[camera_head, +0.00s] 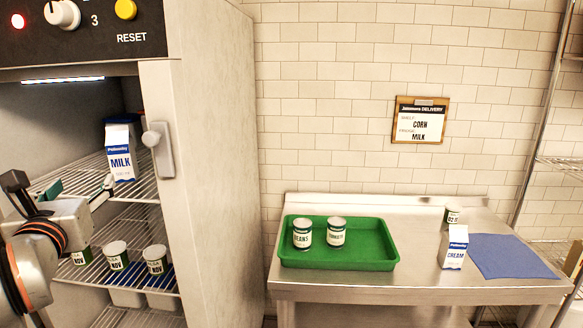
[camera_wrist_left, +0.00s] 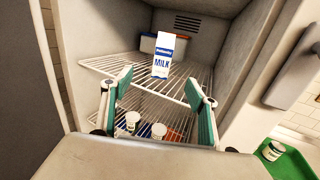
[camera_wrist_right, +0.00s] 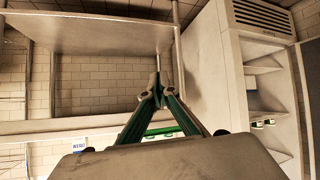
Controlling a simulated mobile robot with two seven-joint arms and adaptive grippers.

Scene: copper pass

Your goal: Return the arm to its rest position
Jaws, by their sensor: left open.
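My left gripper (camera_head: 75,190) is at the open fridge, low in front of the upper wire shelf. In the left wrist view it (camera_wrist_left: 158,80) is open, with nothing between its green-padded fingers. A white and blue milk carton (camera_head: 121,155) stands upright on the upper shelf; it also shows in the left wrist view (camera_wrist_left: 166,56), beyond the fingertips and apart from them. My right gripper (camera_wrist_right: 160,82) shows in the right wrist view with its fingertips together, and I see nothing held in it.

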